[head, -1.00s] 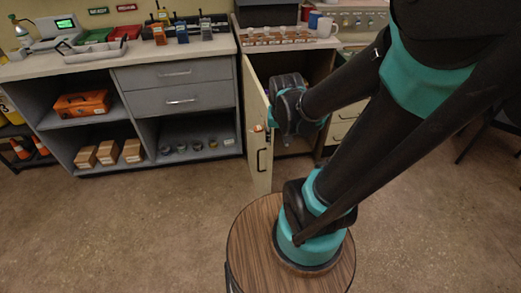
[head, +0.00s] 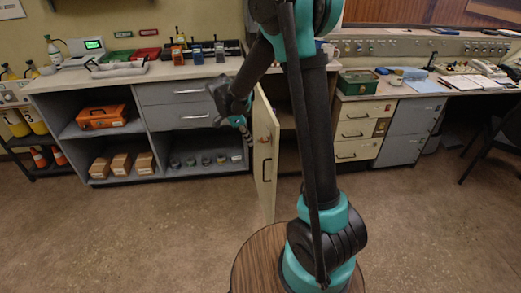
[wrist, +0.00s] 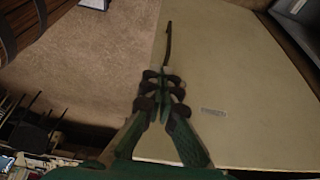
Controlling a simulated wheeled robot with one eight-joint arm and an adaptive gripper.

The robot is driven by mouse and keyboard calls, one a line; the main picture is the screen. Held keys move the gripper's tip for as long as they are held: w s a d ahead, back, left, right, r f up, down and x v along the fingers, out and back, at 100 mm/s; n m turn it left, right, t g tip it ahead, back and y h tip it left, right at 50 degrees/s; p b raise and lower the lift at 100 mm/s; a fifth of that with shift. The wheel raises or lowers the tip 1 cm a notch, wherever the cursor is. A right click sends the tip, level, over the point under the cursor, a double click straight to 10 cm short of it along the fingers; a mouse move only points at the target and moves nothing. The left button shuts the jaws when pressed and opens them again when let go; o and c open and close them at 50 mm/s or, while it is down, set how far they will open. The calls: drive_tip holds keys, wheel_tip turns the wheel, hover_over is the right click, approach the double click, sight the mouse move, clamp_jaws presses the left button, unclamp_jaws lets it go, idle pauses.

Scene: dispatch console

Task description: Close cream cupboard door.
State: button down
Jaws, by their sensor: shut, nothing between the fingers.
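The cream cupboard door (head: 264,165) stands wide open in the head view, swung out from the cupboard beside the grey unit. Its face with the dark handle (head: 266,170) is turned to the left. My gripper (head: 247,138) is on that outer side, close to the upper part of the door. In the wrist view, my gripper (wrist: 165,74) is shut and empty in front of the cream panel (wrist: 235,75). The dark handle (wrist: 168,42) shows beyond the fingertips, and a small label (wrist: 213,111) lies to their right. I cannot tell whether the fingers touch the door.
The grey unit (head: 187,97) with drawers and open shelves stands left of the door. An orange toolbox (head: 102,117) and boxes sit on its shelves. Cream drawers (head: 358,130) stand to the right. My arm hides much of the cupboard opening. The floor (head: 150,230) in front is clear.

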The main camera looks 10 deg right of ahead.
approach(273, 163)
wheel_tip(273, 163, down, 4)
drive_tip(key=a, duration=0.3)
drive_tip(key=shift+w+d+r, duration=0.15)
drive_tip(key=shift+d, duration=2)
drive_tip(key=shift+d, duration=0.1)
